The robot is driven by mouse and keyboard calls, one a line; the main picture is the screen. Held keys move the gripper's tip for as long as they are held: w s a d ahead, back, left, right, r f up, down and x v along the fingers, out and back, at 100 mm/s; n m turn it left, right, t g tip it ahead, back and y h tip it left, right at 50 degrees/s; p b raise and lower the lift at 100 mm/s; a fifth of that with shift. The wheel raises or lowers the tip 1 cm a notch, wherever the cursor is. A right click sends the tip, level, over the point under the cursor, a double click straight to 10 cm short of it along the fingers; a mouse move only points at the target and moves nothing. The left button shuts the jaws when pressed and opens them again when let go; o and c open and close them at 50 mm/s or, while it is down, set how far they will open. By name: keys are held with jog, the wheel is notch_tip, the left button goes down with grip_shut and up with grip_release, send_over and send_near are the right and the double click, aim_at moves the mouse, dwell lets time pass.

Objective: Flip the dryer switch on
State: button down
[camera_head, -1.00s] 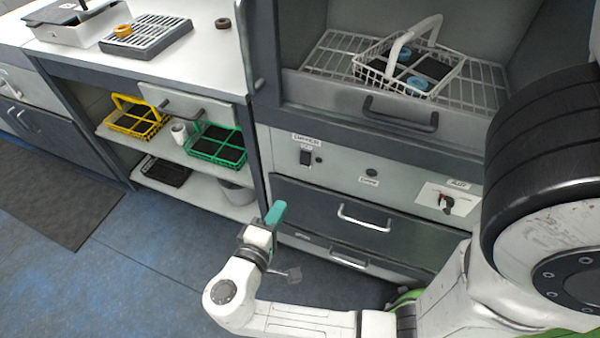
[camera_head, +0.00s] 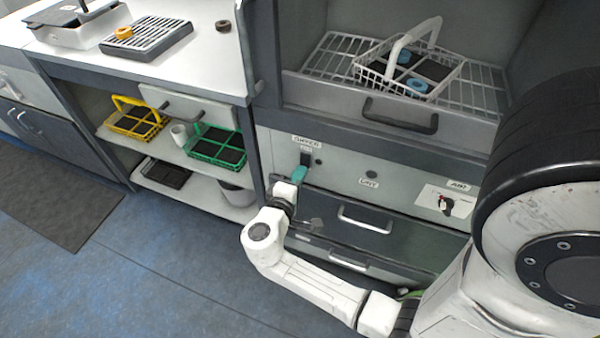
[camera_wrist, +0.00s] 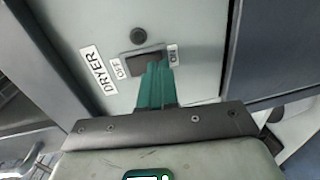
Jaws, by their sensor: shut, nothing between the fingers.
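The dryer switch (camera_head: 306,158) is a dark rocker on the pale panel under the dryer chamber, below the DRYER label (camera_head: 306,141). In the wrist view the switch (camera_wrist: 140,62) lies between an OFF label (camera_wrist: 119,69) and an ON label (camera_wrist: 173,56). My gripper (camera_head: 301,172) has teal fingers, shut and empty, with the tips at the switch's lower part. In the wrist view the gripper's fingertips (camera_wrist: 155,68) cover the switch's ON-side part. I cannot tell whether they touch it or which way the rocker is tilted.
Drawer handles (camera_head: 364,218) stick out below. A white basket (camera_head: 455,72) with blue rings stands in the chamber. Shelves with yellow (camera_head: 136,123) and green baskets (camera_head: 217,147) are at left.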

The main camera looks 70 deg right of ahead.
jog(key=shift+d, duration=0.4)
jog(key=shift+f, duration=0.1)
jog(key=shift+d+h+b, duration=0.2)
jog(key=shift+h+b, duration=0.1)
jog(key=shift+b, duration=0.3)
jog(key=shift+f, duration=0.1)
